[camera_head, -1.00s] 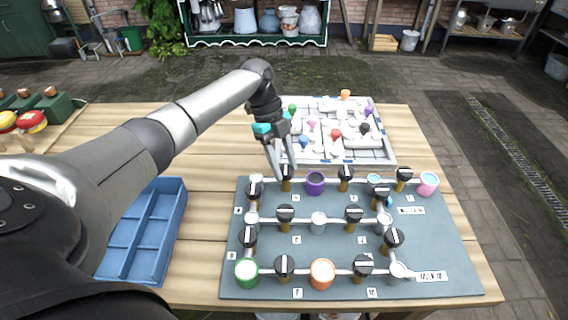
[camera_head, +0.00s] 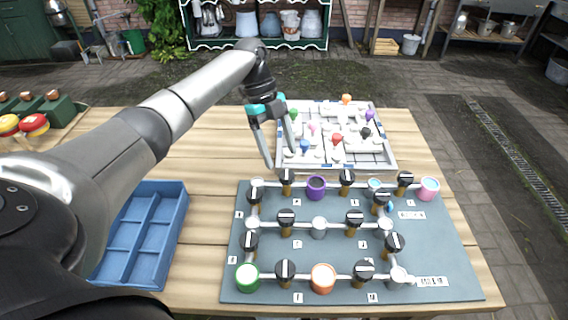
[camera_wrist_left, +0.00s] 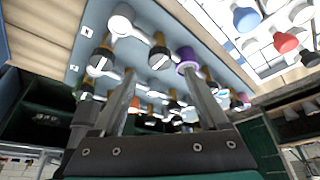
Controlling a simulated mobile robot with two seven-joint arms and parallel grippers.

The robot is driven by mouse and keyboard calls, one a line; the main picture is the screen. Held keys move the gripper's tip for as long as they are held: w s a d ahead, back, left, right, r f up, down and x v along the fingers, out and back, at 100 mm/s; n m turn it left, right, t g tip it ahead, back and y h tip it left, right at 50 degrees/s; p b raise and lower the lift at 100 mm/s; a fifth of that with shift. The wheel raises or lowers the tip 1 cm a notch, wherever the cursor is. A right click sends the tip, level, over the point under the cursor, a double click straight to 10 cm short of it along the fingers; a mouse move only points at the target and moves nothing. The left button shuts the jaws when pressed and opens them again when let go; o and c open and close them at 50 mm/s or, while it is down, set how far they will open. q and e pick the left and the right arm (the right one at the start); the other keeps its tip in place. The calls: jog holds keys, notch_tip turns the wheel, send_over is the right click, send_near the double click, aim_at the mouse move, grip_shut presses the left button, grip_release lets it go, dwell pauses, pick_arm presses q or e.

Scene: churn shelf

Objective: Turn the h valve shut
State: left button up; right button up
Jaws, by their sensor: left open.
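A dark valve board (camera_head: 450,262) lies on the table, with silver pipes and several black knobs with white bars on brass stems. The small label letters are too blurred for me to tell which knob is h. My left gripper (camera_head: 280,158) is open and empty, its two fingers spread above the board's back edge. It is just behind and above a back-row knob (camera_head: 287,175), apart from it. The left wrist view shows the spread fingers (camera_wrist_left: 160,80) with knobs and pipes beyond them, including a black knob (camera_wrist_left: 158,57). My right gripper does not show.
Purple (camera_head: 316,188), green (camera_head: 247,278), orange (camera_head: 322,277) and pink (camera_head: 429,188) round fittings stand on the board. A white tray (camera_head: 385,168) with coloured knobs is behind it. A blue divided tray (camera_head: 178,215) is left. Bare table (camera_head: 212,175) lies between.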

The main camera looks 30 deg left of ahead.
pick_arm(q)
jog(key=v, duration=1)
jog(key=shift+p, duration=0.3)
